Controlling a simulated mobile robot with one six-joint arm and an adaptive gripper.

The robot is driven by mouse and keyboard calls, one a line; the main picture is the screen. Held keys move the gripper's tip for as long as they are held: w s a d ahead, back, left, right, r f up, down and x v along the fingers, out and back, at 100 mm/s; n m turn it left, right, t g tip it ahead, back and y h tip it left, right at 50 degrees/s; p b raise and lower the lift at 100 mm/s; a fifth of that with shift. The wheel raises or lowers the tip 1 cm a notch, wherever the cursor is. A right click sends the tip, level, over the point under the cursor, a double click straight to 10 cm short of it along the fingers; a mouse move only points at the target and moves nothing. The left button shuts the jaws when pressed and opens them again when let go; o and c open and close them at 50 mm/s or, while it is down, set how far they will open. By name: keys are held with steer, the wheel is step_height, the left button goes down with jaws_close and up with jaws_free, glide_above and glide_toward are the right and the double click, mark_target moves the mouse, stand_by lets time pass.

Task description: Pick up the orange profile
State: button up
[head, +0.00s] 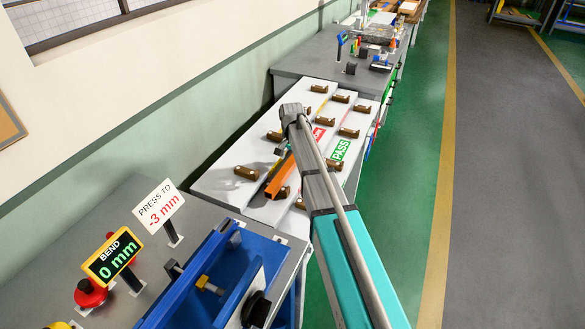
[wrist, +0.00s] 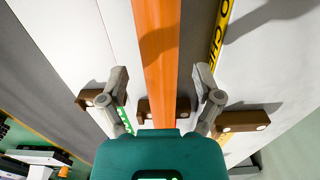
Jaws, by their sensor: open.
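The orange profile (head: 280,178) lies on a white tabletop (head: 219,183) in the head view, partly hidden behind my arm. In the wrist view the orange profile (wrist: 160,40) runs lengthwise from the top edge down toward the gripper body. My gripper (wrist: 158,76) is open, with one finger on each side of the profile and a gap on both sides. The height of the fingers relative to the profile is hard to tell. In the head view my arm hides most of the gripper.
Several brown blocks (head: 246,173) stand in rows on the tabletop. In the wrist view, brown blocks sit close to the left finger (wrist: 118,82) and right finger (wrist: 240,121). A green PASS label (head: 341,150) lies right of my arm. A blue machine (head: 190,285) stands in front.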

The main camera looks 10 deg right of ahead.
steer(key=shift+f+b, duration=0.5)
steer(key=shift+f, duration=0.3)
jaws_close()
